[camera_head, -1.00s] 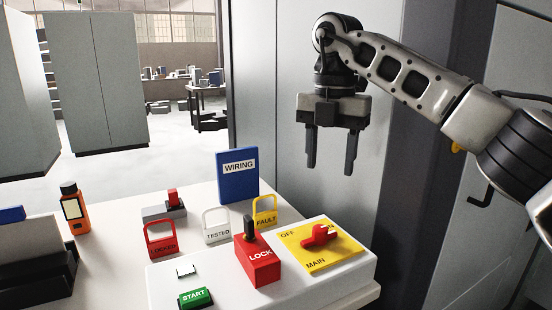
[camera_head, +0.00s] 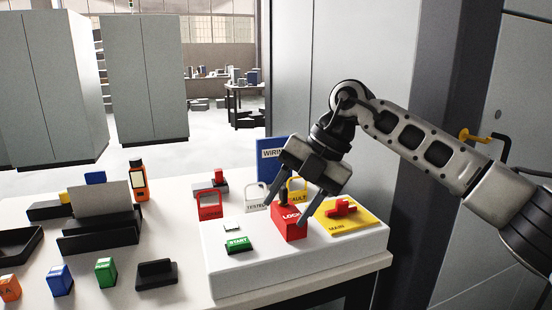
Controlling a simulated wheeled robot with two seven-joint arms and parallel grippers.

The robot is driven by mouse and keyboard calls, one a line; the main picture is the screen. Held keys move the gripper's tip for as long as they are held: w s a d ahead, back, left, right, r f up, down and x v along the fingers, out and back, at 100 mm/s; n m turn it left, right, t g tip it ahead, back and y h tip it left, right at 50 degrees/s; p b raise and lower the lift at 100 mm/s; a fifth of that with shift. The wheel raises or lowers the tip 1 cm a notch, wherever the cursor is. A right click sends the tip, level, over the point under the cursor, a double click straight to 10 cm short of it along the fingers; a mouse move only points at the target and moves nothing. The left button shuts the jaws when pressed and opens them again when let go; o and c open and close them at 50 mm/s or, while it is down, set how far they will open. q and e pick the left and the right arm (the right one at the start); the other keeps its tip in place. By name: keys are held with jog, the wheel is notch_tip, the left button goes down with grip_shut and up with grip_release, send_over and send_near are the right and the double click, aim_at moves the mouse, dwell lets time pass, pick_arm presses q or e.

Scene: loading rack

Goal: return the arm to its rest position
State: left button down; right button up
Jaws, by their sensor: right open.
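My right arm reaches in from the right. Its gripper (camera_head: 288,217) is open and points down and to the left, low over the white panel box (camera_head: 255,281). One finger is to the left of the red LOCK block (camera_head: 290,228) and one to its right; I cannot tell if either touches it. The gripper partly hides the blue WIRING binder (camera_head: 268,147) and the yellow FAULT tag (camera_head: 298,185). The yellow plate (camera_head: 353,226) with its red switch handle (camera_head: 341,208) is just right of the fingers. My left gripper is out of view.
The green START button (camera_head: 238,245) is left of the LOCK block. An orange device (camera_head: 139,181), a black holder (camera_head: 100,237) and small coloured blocks occupy the table's left. Grey cabinet wall rises behind.

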jog(key=s+a+n+g+y, duration=0.1)
jog(key=s+a+y, duration=0.5)
jog(key=a+y, duration=0.55)
notch_tip(320, 180, up, 4)
jog(key=w+d+m+t+y, duration=0.2)
jog(key=d+m+t+y, duration=0.1)
jog(key=m+t, duration=0.85)
jog(key=w+d+f+m+t+h, duration=0.3)
jog(key=d+f+m+t+h, duration=0.3)
jog(key=d+m+t+h, duration=0.5)
jog(key=s+d+f+m+g+h, duration=0.3)
jog(key=d+f+m+h, duration=0.1)
jog(key=f, duration=0.3)
jog(key=s+d+f+m+g+h, duration=0.3)
jog(key=d+f+m+h, duration=0.15)
jog(key=f, duration=0.35)
jog(key=s+d+f+g, duration=0.3)
jog(key=s+f+g, duration=0.3)
jog(key=s, duration=0.6)
jog(key=s+d+f+g, duration=0.4)
jog(key=s+f+g, duration=0.25)
jog(key=s, duration=0.55)
jog(key=w+a+f+t+y, duration=0.2)
jog(key=w+a+f+t, duration=0.3)
jog(key=w+a+t, duration=0.1)
jog(key=shift+w+a+t, duration=0.25)
jog(key=shift+w+t, duration=0.3)
jog(key=shift+t, duration=0.45)
